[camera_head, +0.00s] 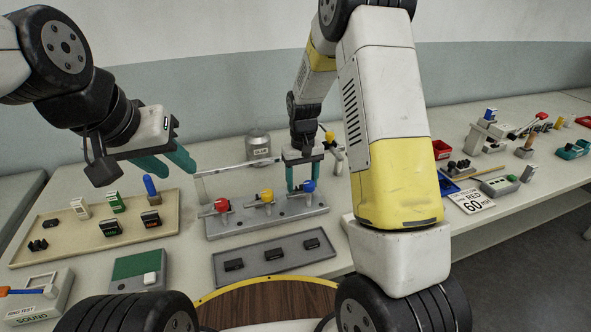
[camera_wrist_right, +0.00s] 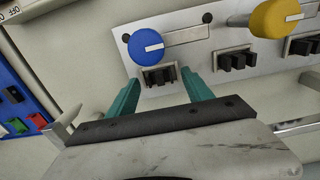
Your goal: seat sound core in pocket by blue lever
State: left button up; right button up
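The blue lever (camera_head: 309,186) is the right-hand one on a grey lever block (camera_head: 290,207); its round knob (camera_wrist_right: 150,46) shows in the right wrist view. A black pronged piece (camera_wrist_right: 159,77) sits at the block's edge beside the blue knob; I cannot tell whether it is fully seated. My right gripper (camera_wrist_right: 160,82) is open, its teal fingertips on either side of this piece with small gaps. In the head view, my right gripper (camera_head: 302,187) is at the blue lever. My left gripper (camera_head: 167,164) is open and empty above the beige tray (camera_head: 75,246).
The block also has red (camera_head: 222,205) and yellow (camera_head: 267,195) levers. A grey strip (camera_head: 318,264) with several black connectors lies in front. The beige tray holds several small pieces. A "SOUND" test box (camera_head: 40,298) stands front left. A metal canister (camera_head: 258,143) stands behind.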

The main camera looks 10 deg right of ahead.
notch_tip(320, 180, up, 8)
jog(key=shift+f, duration=0.25)
jog(key=s+d+r+m+t+y, duration=0.1)
jog(key=s+d+r+t+y, duration=0.15)
jog(key=s+r, duration=1.15)
jog(key=s+r+t, duration=0.3)
jog(key=s+r, duration=0.1)
jog(key=s, duration=0.7)
jog(key=shift+m+t, duration=0.3)
jog(key=shift+t, duration=0.05)
